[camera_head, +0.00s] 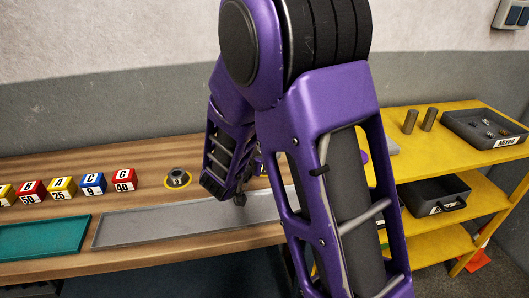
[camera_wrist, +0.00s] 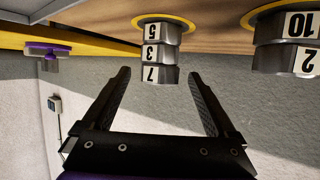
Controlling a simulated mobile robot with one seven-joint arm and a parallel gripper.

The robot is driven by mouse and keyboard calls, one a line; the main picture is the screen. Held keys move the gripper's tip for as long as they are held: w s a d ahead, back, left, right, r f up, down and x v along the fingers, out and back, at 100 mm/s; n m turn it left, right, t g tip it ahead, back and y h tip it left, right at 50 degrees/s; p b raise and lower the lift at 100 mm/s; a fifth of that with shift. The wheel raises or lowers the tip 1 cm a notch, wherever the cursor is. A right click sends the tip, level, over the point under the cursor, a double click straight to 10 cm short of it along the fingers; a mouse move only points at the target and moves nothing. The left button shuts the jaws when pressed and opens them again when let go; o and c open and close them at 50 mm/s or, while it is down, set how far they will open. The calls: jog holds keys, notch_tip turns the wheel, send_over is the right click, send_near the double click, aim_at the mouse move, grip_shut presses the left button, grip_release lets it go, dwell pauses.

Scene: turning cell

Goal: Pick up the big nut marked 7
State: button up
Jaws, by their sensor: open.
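In the wrist view, which is upside down, a grey nut marked 7 (camera_wrist: 159,74) is the outermost of a stack, with nuts marked 3 (camera_wrist: 160,53) and 5 (camera_wrist: 159,33) between it and the table. The stack is on a yellow ring (camera_wrist: 185,22). My gripper (camera_wrist: 160,73) is open and empty. Its fingertips show either side of the 7 nut with gaps; whether they reach around it, I cannot tell. In the head view my arm hides this stack and most of my gripper.
Another stack, marked 10 (camera_wrist: 298,25) and 2 (camera_wrist: 305,62), stands close by on the right in the wrist view. In the head view a nut (camera_head: 177,175) sits left of my arm, behind a grey tray (camera_head: 140,229). Lettered cubes (camera_head: 93,183) and a yellow shelf (camera_head: 455,180) flank the area.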

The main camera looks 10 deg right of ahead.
grip_shut()
dwell(0.3)
jog(key=shift+r, duration=0.15)
